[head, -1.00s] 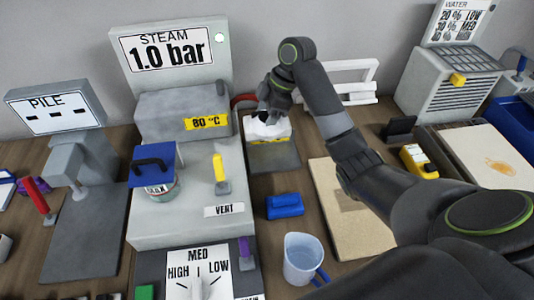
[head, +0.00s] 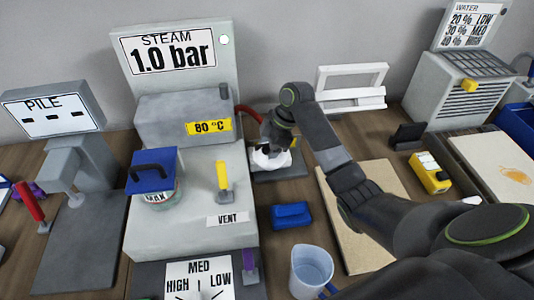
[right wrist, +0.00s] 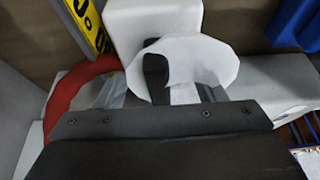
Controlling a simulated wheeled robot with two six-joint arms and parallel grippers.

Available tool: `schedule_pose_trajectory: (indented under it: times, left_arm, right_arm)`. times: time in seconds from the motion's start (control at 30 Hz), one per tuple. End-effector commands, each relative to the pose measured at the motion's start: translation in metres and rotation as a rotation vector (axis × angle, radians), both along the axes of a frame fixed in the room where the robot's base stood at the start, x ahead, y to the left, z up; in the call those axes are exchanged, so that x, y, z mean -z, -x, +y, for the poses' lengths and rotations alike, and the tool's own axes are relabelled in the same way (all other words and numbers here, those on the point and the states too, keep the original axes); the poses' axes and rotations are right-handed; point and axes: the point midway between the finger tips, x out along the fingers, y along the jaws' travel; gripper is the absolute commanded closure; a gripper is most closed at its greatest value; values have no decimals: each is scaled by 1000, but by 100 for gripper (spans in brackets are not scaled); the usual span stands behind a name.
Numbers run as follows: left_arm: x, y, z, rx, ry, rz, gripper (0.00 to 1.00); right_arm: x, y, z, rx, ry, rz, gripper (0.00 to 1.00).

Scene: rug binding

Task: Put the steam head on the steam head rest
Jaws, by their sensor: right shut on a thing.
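My right gripper (head: 272,148) is shut on a white piece (head: 270,159), which I take to be the steam head. It is at the end of the red hose (head: 248,112). In the right wrist view the white flared piece (right wrist: 208,62) lies around the fingers, and the red hose (right wrist: 72,95) curves at the left. In the head view the gripper is over a dark grey plate (head: 285,174), which looks like the rest. The gripper hides part of it, and I cannot tell whether the white piece touches it. My left gripper is not in view.
The steam station (head: 190,225) with its 80 °C box stands left of the gripper. A blue block (head: 291,215) and a clear jug (head: 311,268) are in front. A tan board (head: 385,180) lies under my right arm. A white frame (head: 352,90) stands behind.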

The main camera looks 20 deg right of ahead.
Motion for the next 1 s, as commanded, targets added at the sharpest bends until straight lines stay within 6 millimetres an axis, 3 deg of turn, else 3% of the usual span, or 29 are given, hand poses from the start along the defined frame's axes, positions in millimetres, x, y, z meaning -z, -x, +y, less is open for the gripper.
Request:
schedule_pose_trajectory:
  times: [0.17,0.47,0.5,0.67,1.0]
  left_arm:
    - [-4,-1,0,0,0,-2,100]
    - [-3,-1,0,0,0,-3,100]
    - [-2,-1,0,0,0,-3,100]
    - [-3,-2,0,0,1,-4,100]
    - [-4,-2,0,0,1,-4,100]
  right_arm:
    - [19,0,0,-1,0,0,61]
    - [21,0,0,0,1,-2,61]
    - [23,0,0,1,1,1,35]
    - [22,0,0,0,1,0,15]
    - [18,0,-1,-1,1,-1,15]
